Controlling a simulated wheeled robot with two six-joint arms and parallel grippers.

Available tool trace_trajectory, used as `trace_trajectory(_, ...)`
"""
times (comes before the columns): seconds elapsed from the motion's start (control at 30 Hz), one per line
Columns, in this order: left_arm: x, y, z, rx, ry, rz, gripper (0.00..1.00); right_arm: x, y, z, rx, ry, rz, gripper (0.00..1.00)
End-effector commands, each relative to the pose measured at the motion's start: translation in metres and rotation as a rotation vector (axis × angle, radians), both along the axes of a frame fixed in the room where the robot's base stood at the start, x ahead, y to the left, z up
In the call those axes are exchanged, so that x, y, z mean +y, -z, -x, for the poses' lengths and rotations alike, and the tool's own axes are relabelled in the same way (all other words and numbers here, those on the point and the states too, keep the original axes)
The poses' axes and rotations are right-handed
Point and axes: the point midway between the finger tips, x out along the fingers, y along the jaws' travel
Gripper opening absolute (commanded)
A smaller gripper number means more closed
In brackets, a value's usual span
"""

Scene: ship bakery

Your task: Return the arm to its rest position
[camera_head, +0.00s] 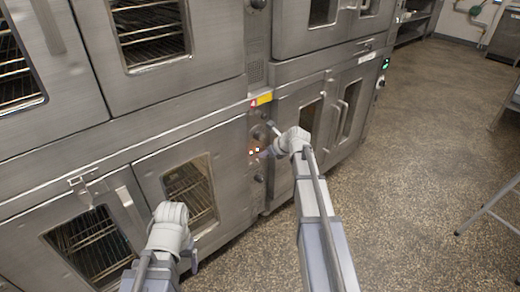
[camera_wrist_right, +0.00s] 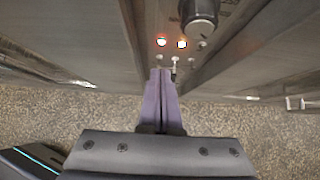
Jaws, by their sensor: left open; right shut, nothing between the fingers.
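My right arm (camera_head: 318,225) reaches forward to the oven's control strip. My right gripper (camera_head: 264,153) points at the lit lamps there. In the right wrist view, its two purple-grey fingers (camera_wrist_right: 160,75) are pressed together with nothing between them. Their tips are close to a small switch (camera_wrist_right: 174,68) below the lamps; I cannot tell whether they touch it. My left arm (camera_head: 168,238) is low in front of the left oven doors. My left gripper (camera_head: 191,262) is open, mostly hidden below the wrist.
Steel ovens (camera_head: 170,85) with windowed doors fill the left and centre. A door handle (camera_head: 126,203) sticks out near my left arm. A dark knob (camera_wrist_right: 199,14) is above the lamps (camera_wrist_right: 172,42). Speckled floor (camera_head: 430,170) is clear to the right, with a metal stand (camera_head: 490,208) at the edge.

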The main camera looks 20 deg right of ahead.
Motion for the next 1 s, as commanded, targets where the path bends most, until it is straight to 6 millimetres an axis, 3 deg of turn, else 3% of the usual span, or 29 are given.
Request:
trace_trajectory(0.2,0.0,0.0,0.0,0.0,0.0,0.0,0.77,0.008,0.002,0.003,0.002,-0.033,0.023,0.0)
trace_trajectory(0.27,0.0,0.0,0.0,0.0,0.0,0.0,0.77,0.022,0.005,0.01,0.006,-0.102,0.072,0.0)
trace_trajectory(0.37,0.0,0.0,0.0,0.0,0.0,0.0,0.77,0.062,0.014,0.032,0.013,-0.322,0.214,0.0)
trace_trajectory(0.5,0.0,0.0,0.0,0.0,0.0,0.0,0.77,0.127,0.031,0.079,0.012,-0.765,0.476,0.0)
trace_trajectory(0.7,0.0,0.0,0.0,0.0,0.0,0.0,0.77,0.194,0.05,0.156,-0.024,-1.443,0.793,0.0)
trace_trajectory(0.83,0.0,0.0,0.0,0.0,0.0,0.0,0.77,0.222,0.057,0.207,-0.067,-1.886,0.944,0.0)
trace_trajectory(1.0,0.0,0.0,0.0,0.0,0.0,0.0,0.77,0.24,0.061,0.258,-0.128,-2.357,1.049,0.0)
